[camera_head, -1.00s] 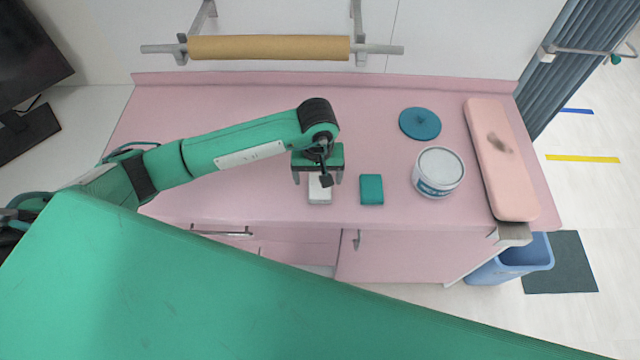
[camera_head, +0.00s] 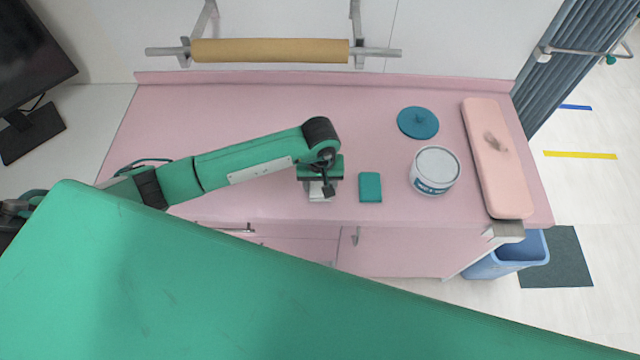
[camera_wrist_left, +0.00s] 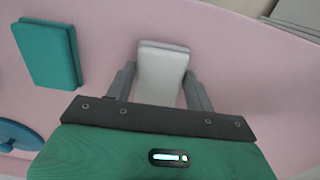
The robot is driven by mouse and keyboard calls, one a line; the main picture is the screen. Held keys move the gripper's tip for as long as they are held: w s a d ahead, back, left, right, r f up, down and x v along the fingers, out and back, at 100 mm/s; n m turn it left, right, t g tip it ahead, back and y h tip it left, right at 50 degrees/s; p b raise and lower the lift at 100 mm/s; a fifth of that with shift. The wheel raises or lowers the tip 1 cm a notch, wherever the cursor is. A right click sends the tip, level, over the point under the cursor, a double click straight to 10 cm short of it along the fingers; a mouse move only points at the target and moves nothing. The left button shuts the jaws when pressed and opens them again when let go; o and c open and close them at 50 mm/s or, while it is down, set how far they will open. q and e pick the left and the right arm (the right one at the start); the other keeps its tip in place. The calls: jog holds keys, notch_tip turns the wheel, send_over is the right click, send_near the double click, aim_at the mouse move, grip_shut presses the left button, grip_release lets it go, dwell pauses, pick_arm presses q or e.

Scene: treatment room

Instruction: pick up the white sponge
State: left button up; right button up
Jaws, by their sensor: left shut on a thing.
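The white sponge (camera_head: 320,193) is on the pink counter near its front edge, partly hidden under my left gripper (camera_head: 320,190) in the head view. In the left wrist view the white sponge (camera_wrist_left: 162,72) sits between the two fingers of my left gripper (camera_wrist_left: 160,85), which is shut on it. I cannot tell whether the sponge is clear of the counter. My right gripper is not in view.
A green sponge (camera_head: 370,187) lies just right of the white one. A white tub (camera_head: 435,170), a blue lid (camera_head: 418,122) and a pink pad (camera_head: 497,160) are farther right. The counter (camera_head: 240,110) is clear at the back left.

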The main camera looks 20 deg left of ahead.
aim_at(320, 186)
pick_arm(q)
notch_tip(320, 186, up, 20)
jog(key=b, duration=0.6)
jog(key=shift+b, duration=0.3)
